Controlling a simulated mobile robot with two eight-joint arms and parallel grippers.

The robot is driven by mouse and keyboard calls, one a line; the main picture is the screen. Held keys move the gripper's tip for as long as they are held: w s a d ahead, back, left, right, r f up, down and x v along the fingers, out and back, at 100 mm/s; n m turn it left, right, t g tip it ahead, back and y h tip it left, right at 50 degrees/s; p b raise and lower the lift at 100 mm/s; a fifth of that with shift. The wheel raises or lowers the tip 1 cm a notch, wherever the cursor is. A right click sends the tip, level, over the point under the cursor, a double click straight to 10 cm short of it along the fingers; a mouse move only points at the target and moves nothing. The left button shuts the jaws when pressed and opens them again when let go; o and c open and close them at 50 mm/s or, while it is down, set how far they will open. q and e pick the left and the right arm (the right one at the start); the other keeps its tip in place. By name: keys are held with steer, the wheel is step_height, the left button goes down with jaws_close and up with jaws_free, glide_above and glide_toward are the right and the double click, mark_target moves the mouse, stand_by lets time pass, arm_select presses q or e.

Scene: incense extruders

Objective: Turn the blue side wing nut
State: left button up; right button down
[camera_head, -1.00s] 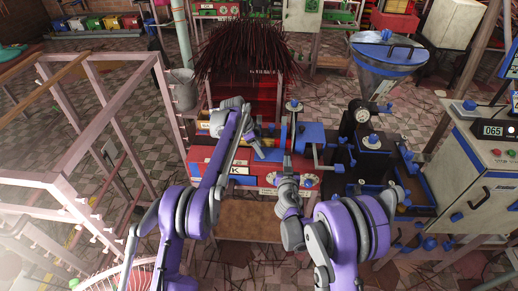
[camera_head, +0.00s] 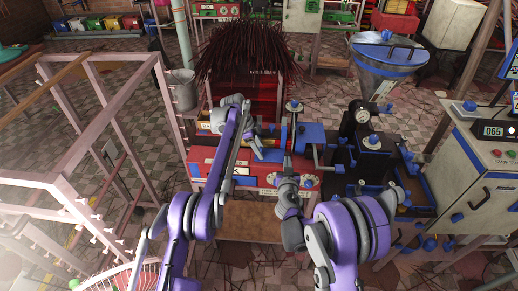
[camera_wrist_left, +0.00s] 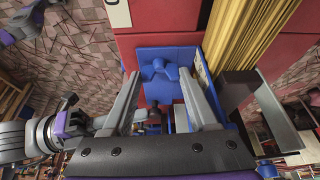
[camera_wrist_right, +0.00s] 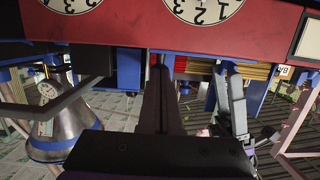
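A blue wing nut (camera_wrist_left: 159,72) sits on a blue plate (camera_wrist_left: 183,54) on the red machine (camera_head: 207,168), seen in the left wrist view. My left gripper (camera_wrist_left: 160,76) is open, its two fingers spread on either side of the nut; I cannot tell whether they touch it. In the head view my left gripper (camera_head: 257,152) is over the machine, and the nut cannot be made out there. My right gripper (camera_wrist_right: 162,75) looks shut, its fingers together below the machine's red panel with numbered dials. It also shows in the head view (camera_head: 287,162), beside the machine's blue parts.
A bundle of yellow sticks (camera_wrist_left: 246,40) stands right of the nut in the left wrist view. A blue-rimmed hopper (camera_head: 388,55) and a control cabinet (camera_head: 470,165) stand on the right. A pink frame (camera_head: 85,130) fills the left. A bucket (camera_head: 182,92) hangs behind.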

arm_select(q)
steer(key=o, duration=0.4)
